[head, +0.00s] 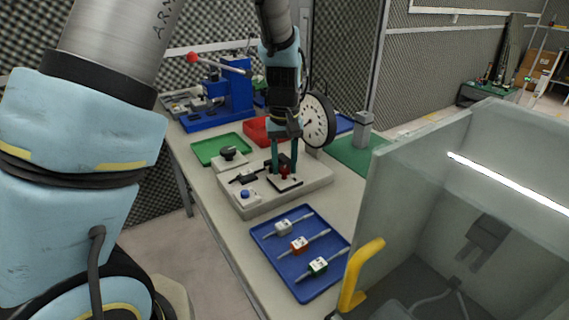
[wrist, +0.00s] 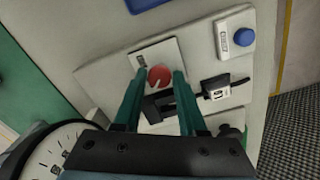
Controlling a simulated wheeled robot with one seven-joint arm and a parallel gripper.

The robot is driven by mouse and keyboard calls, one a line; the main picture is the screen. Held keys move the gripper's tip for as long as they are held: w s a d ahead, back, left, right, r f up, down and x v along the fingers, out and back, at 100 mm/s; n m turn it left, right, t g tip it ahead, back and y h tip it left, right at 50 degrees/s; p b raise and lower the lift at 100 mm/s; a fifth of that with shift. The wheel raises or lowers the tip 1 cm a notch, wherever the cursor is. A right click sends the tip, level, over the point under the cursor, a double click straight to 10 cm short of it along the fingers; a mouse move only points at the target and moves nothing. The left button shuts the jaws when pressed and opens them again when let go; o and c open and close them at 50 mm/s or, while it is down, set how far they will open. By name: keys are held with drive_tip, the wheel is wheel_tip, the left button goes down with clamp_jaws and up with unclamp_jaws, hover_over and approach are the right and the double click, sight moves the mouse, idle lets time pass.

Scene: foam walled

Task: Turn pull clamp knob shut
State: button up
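The round red knob (head: 284,173) with a pale pointer line sits on a small plate with a printed label on the light grey fixture block (head: 240,208). In the wrist view the red knob (wrist: 159,77) lies between the two green fingers of my gripper (wrist: 160,74). The fingers are open, one on each side, with a narrow gap to the knob. In the head view my gripper (head: 284,160) points down at the knob, and its fingers partly hide the plate. A black clamp part (wrist: 165,104) lies just beside the knob, partly between the fingers.
A blue button (wrist: 243,37) and a small black connector (wrist: 217,88) sit on the same block. A blue tray (head: 272,262) with several coloured parts lies in front. A round dial gauge (head: 318,120) stands close beside my wrist. A clear-walled enclosure (head: 420,180) stands at right.

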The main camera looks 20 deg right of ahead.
clamp_jaws()
idle(0.4)
drive_tip(key=m, duration=0.4)
drive_tip(key=shift+m+b, duration=0.4)
drive_tip(key=m, duration=0.4)
drive_tip(key=shift+w+m, duration=0.1)
drive_tip(key=shift+m, duration=0.2)
drive_tip(key=m+p, duration=0.1)
drive_tip(key=m, duration=0.3)
drive_tip(key=shift+r, duration=0.1)
drive_tip(key=shift+m+p, duration=0.6)
drive_tip(key=shift+m, duration=1.6)
drive_tip(key=shift+o, duration=2.4)
unclamp_jaws()
